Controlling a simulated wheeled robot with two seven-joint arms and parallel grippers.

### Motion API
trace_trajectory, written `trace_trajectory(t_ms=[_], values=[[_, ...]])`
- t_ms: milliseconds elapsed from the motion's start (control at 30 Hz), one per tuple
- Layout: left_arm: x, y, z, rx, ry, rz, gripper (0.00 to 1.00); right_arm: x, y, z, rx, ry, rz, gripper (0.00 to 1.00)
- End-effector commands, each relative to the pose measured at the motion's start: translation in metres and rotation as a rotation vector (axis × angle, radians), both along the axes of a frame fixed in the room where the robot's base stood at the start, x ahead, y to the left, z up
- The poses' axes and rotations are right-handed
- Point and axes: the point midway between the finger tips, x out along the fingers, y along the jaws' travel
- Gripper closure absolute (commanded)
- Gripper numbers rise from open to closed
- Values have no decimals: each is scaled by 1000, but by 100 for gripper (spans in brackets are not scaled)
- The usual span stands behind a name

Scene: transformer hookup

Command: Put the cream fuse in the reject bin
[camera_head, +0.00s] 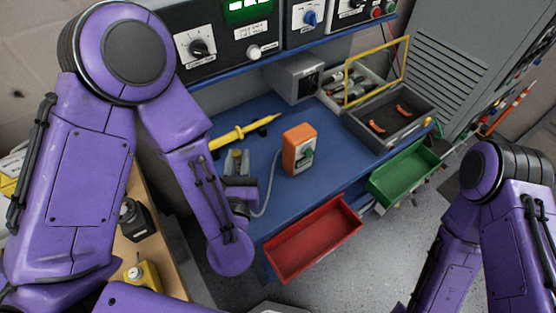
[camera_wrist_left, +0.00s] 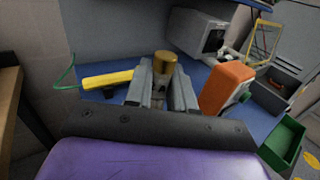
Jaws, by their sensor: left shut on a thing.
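My left gripper (camera_head: 238,165) is above the left part of the blue bench, its jaws pointing away from me. In the left wrist view its two fingers (camera_wrist_left: 162,88) are shut on an upright cylinder with a gold-brown end cap (camera_wrist_left: 164,63), which looks like a fuse. Its body is mostly hidden between the fingers, so I cannot tell whether it is cream. A red open bin (camera_head: 312,240) hangs at the bench's front edge, to the right of and nearer than the gripper, and looks empty. A green open bin (camera_head: 405,173) is further right. My right gripper is out of view.
An orange device (camera_head: 299,149) with a cable stands right of the left gripper. A yellow probe-like tool (camera_head: 240,132) lies behind it. At the back right are a grey tray (camera_head: 388,112) with orange pieces and a yellow-framed box (camera_head: 352,84) of fuse-like cylinders.

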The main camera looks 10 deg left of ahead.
Motion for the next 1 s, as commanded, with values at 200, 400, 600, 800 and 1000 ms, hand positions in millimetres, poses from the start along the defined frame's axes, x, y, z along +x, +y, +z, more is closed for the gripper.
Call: trace_trajectory(t_ms=[200, 400, 600, 800, 1000], values=[[29, -6, -27, -3, 6, 17, 100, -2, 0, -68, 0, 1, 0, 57], [43, -15, -31, -8, 8, 1, 100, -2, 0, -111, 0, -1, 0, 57], [78, -35, -50, 3, 17, -3, 100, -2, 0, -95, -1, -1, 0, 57], [98, -45, -80, -1, 16, -1, 100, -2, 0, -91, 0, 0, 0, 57], [106, -50, -107, 2, 17, -2, 100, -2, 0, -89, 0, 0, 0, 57]])
